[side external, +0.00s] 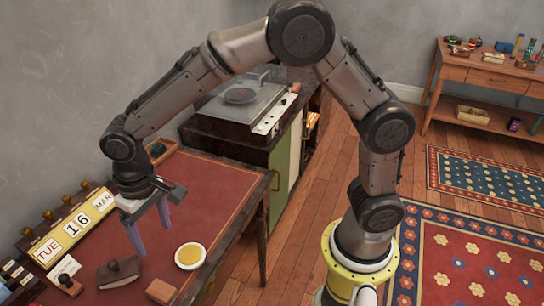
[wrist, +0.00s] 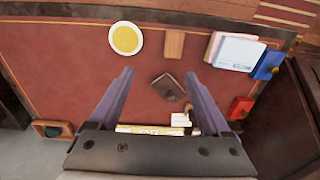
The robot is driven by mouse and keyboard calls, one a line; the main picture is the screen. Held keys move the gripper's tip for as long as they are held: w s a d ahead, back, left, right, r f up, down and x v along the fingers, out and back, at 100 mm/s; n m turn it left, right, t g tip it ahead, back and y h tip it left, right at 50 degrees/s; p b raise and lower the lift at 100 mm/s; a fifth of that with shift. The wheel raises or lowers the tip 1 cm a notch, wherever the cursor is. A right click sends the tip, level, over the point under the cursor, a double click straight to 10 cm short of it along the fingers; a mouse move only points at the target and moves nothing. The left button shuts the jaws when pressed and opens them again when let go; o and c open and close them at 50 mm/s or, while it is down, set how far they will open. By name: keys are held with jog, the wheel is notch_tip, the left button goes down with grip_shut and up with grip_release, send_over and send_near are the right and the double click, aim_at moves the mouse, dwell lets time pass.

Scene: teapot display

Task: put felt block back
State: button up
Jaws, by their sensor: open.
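My gripper (side external: 152,240) is open and empty above the red-topped desk; its fingers also show in the wrist view (wrist: 160,74). A light brown plain block (side external: 161,291) lies near the desk's edge and also shows in the wrist view (wrist: 174,43). I cannot tell for sure which piece is the felt block.
A round white dish with yellow inside (side external: 190,256) stands right of the fingers. A calendar stand (side external: 72,232) is at the left. A wooden tray with a dark green item (wrist: 53,130) is at the back. The desk's middle is clear.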

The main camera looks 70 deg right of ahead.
jog(key=s+d+r+t, duration=0.3)
jog(key=s+d+r, duration=0.7)
jog(key=d+r, duration=0.25)
jog(key=s+d+t, duration=0.1)
jog(key=s+d, duration=0.6)
jog(key=s, duration=0.5)
jog(key=shift+t, duration=0.4)
